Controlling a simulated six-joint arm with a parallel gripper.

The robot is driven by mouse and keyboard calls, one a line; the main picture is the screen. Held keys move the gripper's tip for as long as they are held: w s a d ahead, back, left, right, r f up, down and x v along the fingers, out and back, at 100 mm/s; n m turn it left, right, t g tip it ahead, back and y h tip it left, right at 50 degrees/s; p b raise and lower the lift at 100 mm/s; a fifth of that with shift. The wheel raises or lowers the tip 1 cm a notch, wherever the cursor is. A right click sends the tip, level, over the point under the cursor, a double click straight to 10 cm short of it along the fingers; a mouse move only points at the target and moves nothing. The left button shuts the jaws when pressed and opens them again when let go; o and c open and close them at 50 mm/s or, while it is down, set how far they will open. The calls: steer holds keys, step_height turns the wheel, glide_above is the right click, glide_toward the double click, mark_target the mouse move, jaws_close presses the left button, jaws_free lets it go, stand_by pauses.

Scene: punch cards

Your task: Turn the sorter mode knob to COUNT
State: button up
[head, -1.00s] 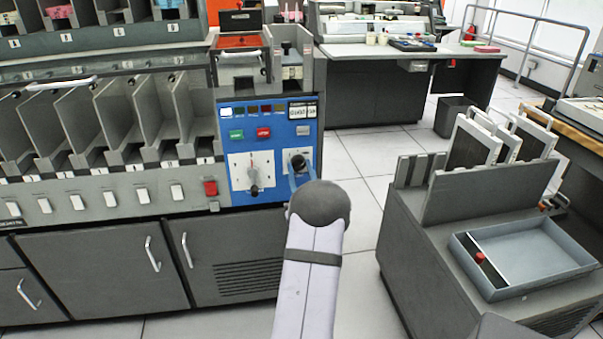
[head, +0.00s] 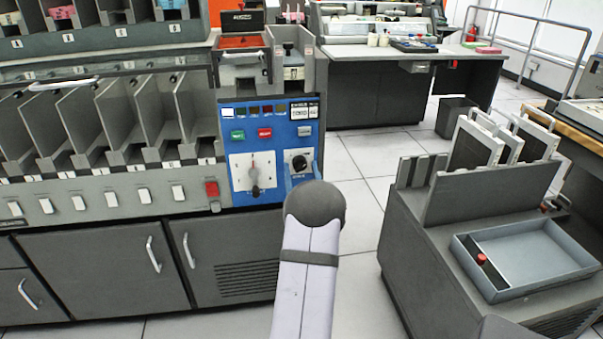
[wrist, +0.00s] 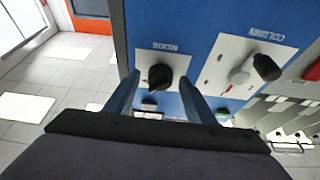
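The sorter's blue control panel (head: 218,150) carries the black MODE knob (head: 299,162) on a white plate at its lower right. In the wrist view, where the lettering is upside down, the MODE knob (wrist: 160,77) shows between and beyond my two blue fingertips. My gripper (wrist: 158,80) is open, with a gap on each side of the knob and nothing held. In the head view my gripper (head: 297,182) is just below the knob, partly hidden by my wrist. I cannot read the knob's setting.
The COLUMN dial (head: 254,190) is left of the MODE knob; green (head: 237,135) and red (head: 264,133) buttons sit above. A red switch (head: 212,189) is further left. A grey cart with a tray (head: 480,288) stands right, with open floor between.

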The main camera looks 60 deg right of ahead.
steer(key=shift+a, duration=0.1)
steer(key=v, duration=0.7)
steer(key=shift+f, duration=0.1)
stand_by(0.5)
